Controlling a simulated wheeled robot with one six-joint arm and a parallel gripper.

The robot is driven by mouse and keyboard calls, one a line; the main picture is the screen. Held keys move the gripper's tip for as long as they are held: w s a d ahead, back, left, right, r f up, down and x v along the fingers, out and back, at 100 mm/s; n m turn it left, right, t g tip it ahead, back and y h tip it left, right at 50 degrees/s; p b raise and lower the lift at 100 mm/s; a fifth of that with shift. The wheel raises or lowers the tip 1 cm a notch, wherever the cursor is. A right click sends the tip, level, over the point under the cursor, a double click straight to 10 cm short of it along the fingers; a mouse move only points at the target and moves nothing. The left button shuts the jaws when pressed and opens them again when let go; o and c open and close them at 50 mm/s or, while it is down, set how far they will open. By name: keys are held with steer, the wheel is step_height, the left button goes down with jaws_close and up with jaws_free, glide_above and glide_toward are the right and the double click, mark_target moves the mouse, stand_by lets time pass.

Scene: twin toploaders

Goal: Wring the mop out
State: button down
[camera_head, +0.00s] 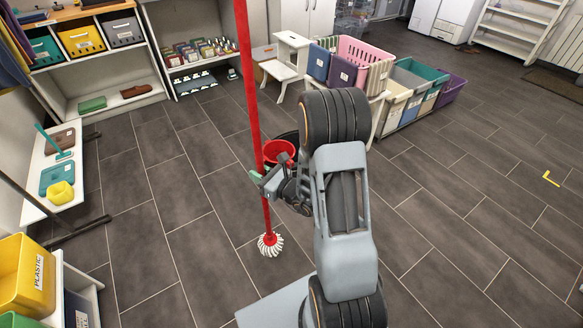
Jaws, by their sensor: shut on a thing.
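The mop has a long red handle (247,70) and a white string head (270,245). It stands nearly upright in the middle of the head view, leaning slightly. My gripper (264,180) is shut on the red handle, above the mop head. The head is at or just above the floor; I cannot tell if it touches. A bucket with a red wringer basket (279,151) and a dark rim stands just behind my gripper. My gripper and arm hide much of the bucket.
A white bench (52,180) with a yellow cup stands left. Shelves (100,90) line the back left. A white stool (284,68) and several laundry baskets (365,50) stand behind the bucket. A yellow bin (25,270) is at lower left.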

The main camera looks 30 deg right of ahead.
mark_target(258, 124)
steer(key=shift+f+b, duration=0.3)
steer(key=shift+f, duration=0.1)
steer(key=shift+r, duration=0.15)
stand_by(1.7)
steer(key=shift+r+p, duration=1)
steer(key=shift+r, duration=0.15)
step_height(258, 124, up, 18)
steer(key=p, duration=1.4)
steer(key=shift+f, duration=0.1)
steer(key=shift+p, duration=0.6)
